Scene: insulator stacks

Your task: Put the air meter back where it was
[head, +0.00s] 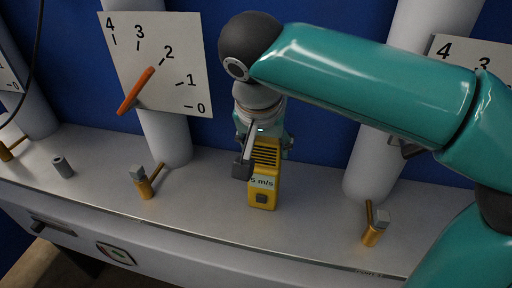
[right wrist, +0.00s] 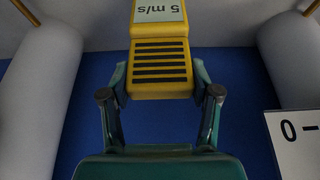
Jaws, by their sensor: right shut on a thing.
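The air meter (head: 263,183) is a yellow handheld box with dark grille slots and a pale display reading "5 m/s". It is upright at the bench's middle, between two white columns. My right gripper (head: 262,150) is shut on its upper, slotted part from behind and above. In the right wrist view the air meter (right wrist: 160,62) sits between the two fingers of the right gripper (right wrist: 160,88). Its base appears at or just above the bench top; I cannot tell whether it touches. My left gripper is not in view.
The grey bench (head: 215,200) carries brass valves with grey knobs (head: 144,186) and a small dark cylinder (head: 63,167). A scale board (head: 158,62) with an orange pointer (head: 136,90) hangs on the left column (head: 165,138). Another column (head: 372,165) stands at right.

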